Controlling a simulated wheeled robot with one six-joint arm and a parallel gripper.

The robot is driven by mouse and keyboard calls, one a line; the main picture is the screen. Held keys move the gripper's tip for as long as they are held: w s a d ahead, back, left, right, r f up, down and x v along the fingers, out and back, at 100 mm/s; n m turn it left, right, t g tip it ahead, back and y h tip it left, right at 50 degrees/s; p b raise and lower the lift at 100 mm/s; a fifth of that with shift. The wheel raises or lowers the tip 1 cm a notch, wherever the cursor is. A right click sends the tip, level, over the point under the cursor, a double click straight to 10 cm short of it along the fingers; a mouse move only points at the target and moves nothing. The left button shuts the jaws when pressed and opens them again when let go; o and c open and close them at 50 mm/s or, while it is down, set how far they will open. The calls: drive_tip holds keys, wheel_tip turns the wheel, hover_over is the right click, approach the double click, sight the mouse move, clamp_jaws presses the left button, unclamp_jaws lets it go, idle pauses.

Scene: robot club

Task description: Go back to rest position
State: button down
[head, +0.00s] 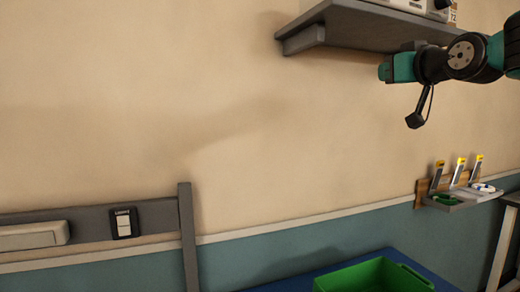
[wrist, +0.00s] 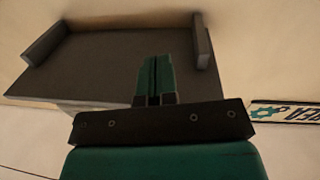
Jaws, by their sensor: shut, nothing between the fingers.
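My gripper (wrist: 154,80) shows in the wrist view with its two green fingers together and nothing between them. In the head view my gripper (head: 385,71) is at the upper right, at the left end of my teal and black arm, raised in front of the wall just below a grey shelf (head: 352,22). The shelf's dark surface (wrist: 95,65) lies behind the fingers in the wrist view. I cannot tell how close the fingers are to it.
A green crate (head: 375,277) stands on a blue surface (head: 430,280) at the bottom right. A small wall rack (head: 463,196) holds several yellow-tipped items. A grey rail with a post (head: 187,235) is at lower left. The middle wall is clear.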

drive_tip(key=s+a+f+n+g+y, duration=0.1)
drive_tip(key=s+a+f+g, duration=0.5)
drive_tip(key=f, duration=0.5)
drive_tip(key=s+a+f+g, duration=0.4)
drive_tip(key=s+a+f, duration=0.2)
drive_tip(key=s+f, duration=0.35)
drive_tip(key=s+f+n+g, duration=0.1)
drive_tip(key=s+f+g, duration=0.2)
drive_tip(key=s+f, duration=0.3)
drive_tip(key=s+a+f+n+g+h, duration=0.1)
drive_tip(key=s+f+g, duration=0.3)
drive_tip(key=s, duration=0.7)
wheel_tip(320, 180, down, 2)
drive_tip(key=shift+s+f, duration=0.2)
drive_tip(key=shift+s, duration=0.2)
drive_tip(key=shift+a, duration=0.1)
